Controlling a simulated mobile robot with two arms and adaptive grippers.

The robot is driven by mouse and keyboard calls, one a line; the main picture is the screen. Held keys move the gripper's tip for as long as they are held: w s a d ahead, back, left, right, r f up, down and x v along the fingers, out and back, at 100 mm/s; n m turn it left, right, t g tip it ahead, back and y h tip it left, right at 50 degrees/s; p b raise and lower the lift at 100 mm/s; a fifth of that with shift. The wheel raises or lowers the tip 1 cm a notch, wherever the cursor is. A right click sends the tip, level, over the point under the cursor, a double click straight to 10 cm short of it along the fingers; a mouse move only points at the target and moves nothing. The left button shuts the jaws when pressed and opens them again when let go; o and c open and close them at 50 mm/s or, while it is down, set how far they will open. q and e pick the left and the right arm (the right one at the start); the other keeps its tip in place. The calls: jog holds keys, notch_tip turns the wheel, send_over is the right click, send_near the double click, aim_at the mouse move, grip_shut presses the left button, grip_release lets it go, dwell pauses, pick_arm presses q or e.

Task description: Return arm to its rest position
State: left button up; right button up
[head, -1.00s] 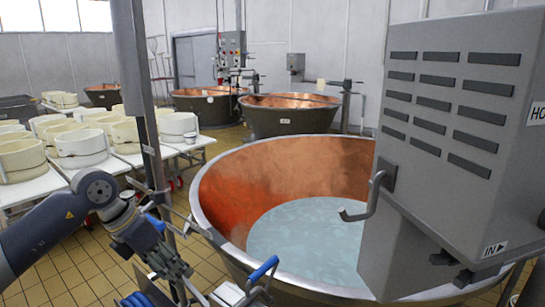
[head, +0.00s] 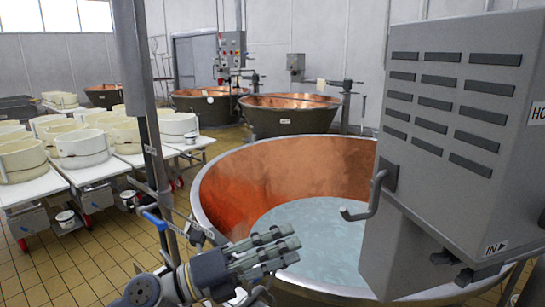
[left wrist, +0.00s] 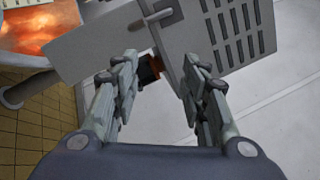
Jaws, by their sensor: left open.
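My left gripper (head: 288,250) is at the bottom middle of the head view, in front of the near rim of the large copper vat (head: 232,188). Its fingers point right and are empty. In the left wrist view the two fingers of this gripper (left wrist: 158,68) stand apart with nothing held between them. Beyond them are a grey box with slots (left wrist: 240,30) and a pale wall. My right gripper shows in neither view.
The grey slotted cabinet (head: 455,120) with a hooked handle overhangs the vat on the right. A metal post (head: 150,130) stands left of the vat. White tables (head: 95,172) with pale round moulds are at left. Tiled floor (head: 75,265) at lower left is clear.

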pick_arm(q)
jog(key=w+a+f+n+t+y, duration=0.2)
jog(key=a+n+t+y, duration=0.4)
jog(key=n, duration=0.5)
jog(key=w+a+f+n+t+y, duration=0.2)
jog(key=a+n+t+y, duration=0.3)
jog(key=n+t, duration=0.4)
jog(key=s+a+f+n+g+y, duration=0.4)
jog(key=a+f+n, duration=0.15)
jog(key=f, duration=0.45)
jog(key=s+a+f+n+g+y, duration=0.3)
jog(key=a+f+n+g+y, duration=0.15)
jog(key=f+n, duration=0.4)
jog(key=s+a+f+n+g, duration=0.1)
jog(key=s+f+g, duration=0.3)
jog(key=s+f, duration=0.5)
jog(key=s+f+g, duration=0.5)
jog(key=s, duration=0.7)
notch_tip(320, 180, down, 26)
jog(key=s+g, duration=0.2)
jog(key=s, duration=0.1)
jog(key=s+a+f, duration=0.3)
jog(key=s+f, duration=1.3)
jog(key=shift+s+f+g, duration=0.3)
jog(key=shift+s+g, duration=0.05)
jog(key=shift+g, duration=0.1)
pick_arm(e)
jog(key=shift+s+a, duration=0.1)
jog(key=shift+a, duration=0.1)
